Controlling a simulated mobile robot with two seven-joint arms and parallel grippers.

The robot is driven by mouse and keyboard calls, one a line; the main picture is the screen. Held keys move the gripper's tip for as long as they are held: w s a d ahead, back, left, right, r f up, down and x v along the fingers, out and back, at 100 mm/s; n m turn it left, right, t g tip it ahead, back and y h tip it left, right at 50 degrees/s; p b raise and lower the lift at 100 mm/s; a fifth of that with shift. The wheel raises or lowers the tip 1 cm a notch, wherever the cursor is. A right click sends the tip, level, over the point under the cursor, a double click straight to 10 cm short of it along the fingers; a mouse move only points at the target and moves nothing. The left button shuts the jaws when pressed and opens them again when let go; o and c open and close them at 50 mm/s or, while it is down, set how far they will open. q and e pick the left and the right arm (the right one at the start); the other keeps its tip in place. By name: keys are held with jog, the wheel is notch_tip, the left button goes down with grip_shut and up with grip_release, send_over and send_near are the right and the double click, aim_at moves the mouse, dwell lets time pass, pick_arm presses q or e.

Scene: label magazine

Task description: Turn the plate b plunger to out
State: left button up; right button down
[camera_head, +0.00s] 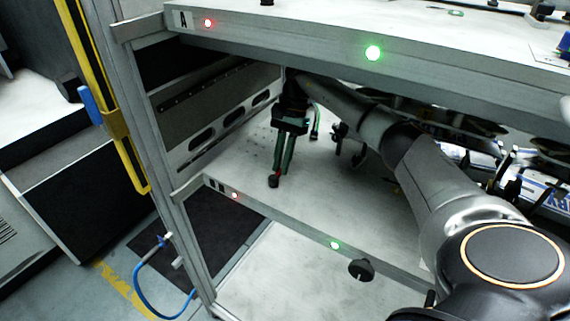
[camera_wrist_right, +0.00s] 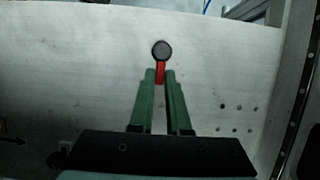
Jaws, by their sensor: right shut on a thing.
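The lower plate (camera_head: 330,195), below the one marked A, has a small label (camera_head: 215,186) on its front rail that I cannot read clearly. A plunger with a dark round knob (camera_head: 273,182) and a red stem stands near that plate's front left. In the right wrist view the dark knob (camera_wrist_right: 161,49) and red stem (camera_wrist_right: 160,72) show just beyond the fingertips. My right gripper (camera_head: 279,172) reaches down between the two plates, its green fingers shut on the plunger's red stem. It also shows in the wrist view (camera_wrist_right: 160,78). My left gripper is out of view.
The upper plate (camera_head: 330,22) lies over my right forearm, leaving a low gap. Red and green lights sit on both rails. Another black knob (camera_head: 362,269) stands out below the lower rail. A frame post (camera_head: 150,150) and blue hose (camera_head: 150,295) are at left.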

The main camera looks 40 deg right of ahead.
jog(key=n, duration=0.1)
jog(key=w+n, duration=0.1)
jog(key=n+g+b, duration=0.1)
jog(key=shift+w+a+n+h, duration=0.15)
jog(key=shift+a+n+h, duration=0.15)
jog(key=shift+n+h, duration=0.1)
jog(key=n, duration=0.2)
jog(key=w+a+n+g+h, duration=0.1)
jog(key=n, duration=0.1)
jog(key=shift+b, duration=0.3)
jog(key=shift+w+a+n+g+h, duration=0.1)
jog(key=shift+a+n+g+h, duration=0.2)
jog(key=shift+n, duration=0.7)
jog(key=shift+w+a+n+g+h, duration=0.1)
jog(key=shift+a+n+h, duration=0.3)
jog(key=shift+n, duration=0.6)
jog(key=shift+d, duration=0.1)
